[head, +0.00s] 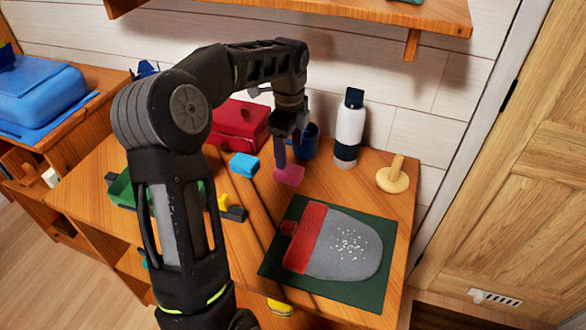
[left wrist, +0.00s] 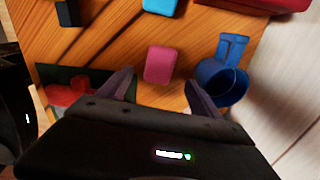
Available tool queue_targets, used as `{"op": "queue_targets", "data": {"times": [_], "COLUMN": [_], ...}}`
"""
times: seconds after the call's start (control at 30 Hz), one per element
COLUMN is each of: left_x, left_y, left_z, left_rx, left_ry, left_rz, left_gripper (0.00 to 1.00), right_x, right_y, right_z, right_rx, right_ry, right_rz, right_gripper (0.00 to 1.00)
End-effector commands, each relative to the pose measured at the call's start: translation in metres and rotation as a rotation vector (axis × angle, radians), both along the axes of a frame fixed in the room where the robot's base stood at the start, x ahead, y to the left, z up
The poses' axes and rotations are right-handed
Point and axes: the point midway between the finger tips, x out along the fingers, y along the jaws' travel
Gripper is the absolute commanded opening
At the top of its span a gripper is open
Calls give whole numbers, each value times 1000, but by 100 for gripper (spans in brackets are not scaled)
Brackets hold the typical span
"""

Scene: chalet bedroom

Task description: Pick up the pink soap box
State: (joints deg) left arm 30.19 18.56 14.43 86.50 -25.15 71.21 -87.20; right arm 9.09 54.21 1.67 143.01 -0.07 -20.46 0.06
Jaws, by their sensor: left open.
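The pink soap box (head: 289,175) lies on the wooden table, below my left gripper (head: 286,140) in the head view. In the left wrist view the pink soap box (left wrist: 159,65) shows whole, ahead of and between the two spread fingers of my left gripper (left wrist: 160,88). The left gripper is open and empty, pointing down at the box. I cannot tell the exact gap between the fingers and the box. My right gripper is in neither view.
A blue mug (head: 309,138) stands close to the box, near the right finger in the wrist view (left wrist: 220,80). A cyan block (head: 244,165), red box (head: 239,124), white bottle (head: 349,128), wooden knob piece (head: 392,177) and dark green mat (head: 352,292) with a grey-red item are around.

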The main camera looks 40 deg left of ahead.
Motion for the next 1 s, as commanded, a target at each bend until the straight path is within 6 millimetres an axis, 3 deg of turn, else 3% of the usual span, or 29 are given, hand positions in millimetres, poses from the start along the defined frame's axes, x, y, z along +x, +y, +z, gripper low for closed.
{"op": "queue_targets", "data": {"times": [0.17,0.4,0.77,1.0], "left_x": [0,0,0,-3], "left_y": [0,0,0,2], "left_z": [-3,-25,-29,-60], "left_rx": [0,-1,0,-2], "left_ry": [1,2,1,4], "left_rz": [0,0,0,0], "left_gripper": [75,75,75,75], "right_x": [0,0,0,0], "right_y": [0,0,0,0], "right_z": [0,1,1,7], "right_rx": [0,0,0,0], "right_ry": [0,-1,-1,0], "right_rz": [0,0,0,0], "right_gripper": [36,36,36,36]}}
